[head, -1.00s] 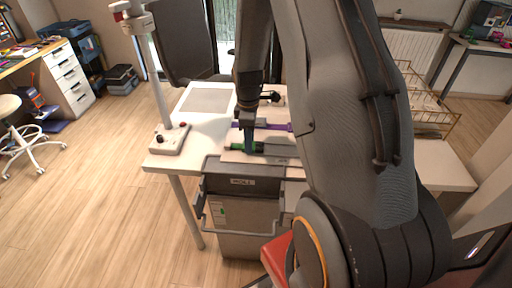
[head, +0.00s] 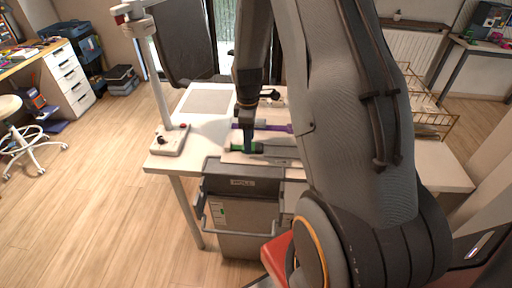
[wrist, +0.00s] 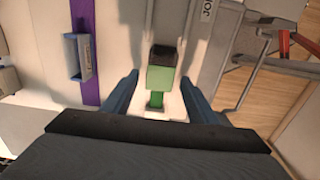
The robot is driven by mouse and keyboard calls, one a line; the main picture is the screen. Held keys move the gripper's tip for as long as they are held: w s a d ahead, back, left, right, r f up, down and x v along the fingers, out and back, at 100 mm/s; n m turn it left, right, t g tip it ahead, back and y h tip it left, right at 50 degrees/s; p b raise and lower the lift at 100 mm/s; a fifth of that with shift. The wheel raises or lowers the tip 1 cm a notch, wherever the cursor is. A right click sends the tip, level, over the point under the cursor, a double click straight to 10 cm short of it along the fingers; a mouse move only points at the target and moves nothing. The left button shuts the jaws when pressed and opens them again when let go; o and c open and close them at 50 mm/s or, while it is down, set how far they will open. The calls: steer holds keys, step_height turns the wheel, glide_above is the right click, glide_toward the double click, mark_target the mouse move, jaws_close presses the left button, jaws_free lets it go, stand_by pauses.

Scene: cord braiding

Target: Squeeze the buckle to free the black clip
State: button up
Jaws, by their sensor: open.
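The green buckle (wrist: 160,79) lies between my gripper's two blue fingers in the wrist view, with a gap on each side. The black clip (wrist: 162,54) sits at its far end and appears joined to it. A green strap (wrist: 155,101) runs from the buckle's near end. My gripper (wrist: 160,80) is open and straddles the buckle. In the head view my gripper (head: 247,142) points down over the buckle at the table's front part, and its fingers hide part of the buckle and clip.
A purple strap (wrist: 87,22) with a grey-blue piece (wrist: 79,57) lies beside the buckle. The white table (head: 196,135) carries a post on a base (head: 170,140) at the left. A grey bin (head: 240,214) stands at the front edge. A wire basket (head: 436,118) is at the right.

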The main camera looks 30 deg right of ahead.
steer(key=shift+r+p, duration=1.95)
steer(key=shift+r, duration=0.95)
steer(key=shift+s+a+r, duration=0.15)
steer(key=shift+a+r, duration=0.05)
steer(key=shift+a, duration=0.05)
steer(key=s+a+r+m+b, duration=0.1)
steer(key=s+a+r+m, duration=0.2)
steer(key=s+a, duration=0.1)
steer(key=s+a+r+m+t+b, duration=0.1)
steer(key=s+a+r+m, duration=0.2)
steer(key=s, duration=0.4)
steer(key=s+a+r+m+b, duration=0.1)
steer(key=s+a+r+m, duration=0.2)
steer(key=s+a+m, duration=0.2)
steer(key=shift+s, duration=0.4)
